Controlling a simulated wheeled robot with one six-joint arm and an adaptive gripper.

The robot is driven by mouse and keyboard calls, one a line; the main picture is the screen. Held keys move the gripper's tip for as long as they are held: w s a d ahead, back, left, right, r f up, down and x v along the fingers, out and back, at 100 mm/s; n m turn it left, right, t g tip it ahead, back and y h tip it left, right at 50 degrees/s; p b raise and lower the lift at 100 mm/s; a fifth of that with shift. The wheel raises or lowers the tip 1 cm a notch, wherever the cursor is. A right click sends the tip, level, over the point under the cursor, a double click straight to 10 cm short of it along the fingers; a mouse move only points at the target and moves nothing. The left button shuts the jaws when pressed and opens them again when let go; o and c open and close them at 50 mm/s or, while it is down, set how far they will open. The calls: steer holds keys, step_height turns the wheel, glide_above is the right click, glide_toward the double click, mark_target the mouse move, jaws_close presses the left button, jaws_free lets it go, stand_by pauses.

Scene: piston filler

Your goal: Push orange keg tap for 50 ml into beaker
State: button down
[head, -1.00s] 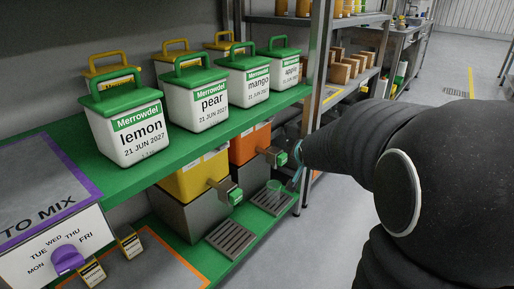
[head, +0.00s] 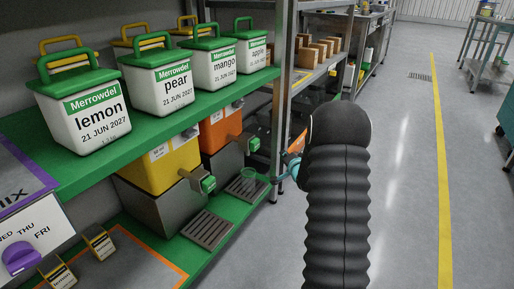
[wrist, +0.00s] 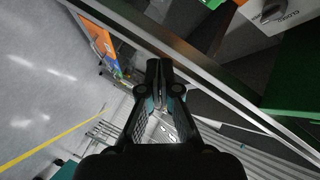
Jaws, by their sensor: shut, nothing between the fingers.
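The orange keg (head: 213,135) stands on the lower green shelf, behind the yellow keg (head: 168,162). Its tap (head: 253,144) sticks out toward the aisle with a green end.
A metal shelf post (head: 280,110) rises close by my gripper. The yellow keg's tap (head: 205,184) and an empty drip grate (head: 207,229) are nearer. The upper shelf holds white lidded containers (head: 95,117). The aisle floor (head: 400,200) at right is clear.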

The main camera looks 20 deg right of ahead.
mark_target(259, 145)
steer(key=shift+a, duration=0.1)
steer(key=w+a, duration=0.5)
steer(key=w, duration=0.2)
steer(key=shift+a, duration=0.15)
stand_by(0.4)
steer(key=shift+b, duration=0.3)
stand_by(1.0)
steer(key=shift+w+a, duration=0.25)
steer(key=shift+w, duration=0.05)
steer(key=shift+w+a+b, duration=0.45)
steer(key=shift+w, duration=0.1)
stand_by(1.4)
steer(key=shift+s, duration=0.1)
steer(key=shift+s+d, duration=0.7)
steer(key=shift+s, duration=0.1)
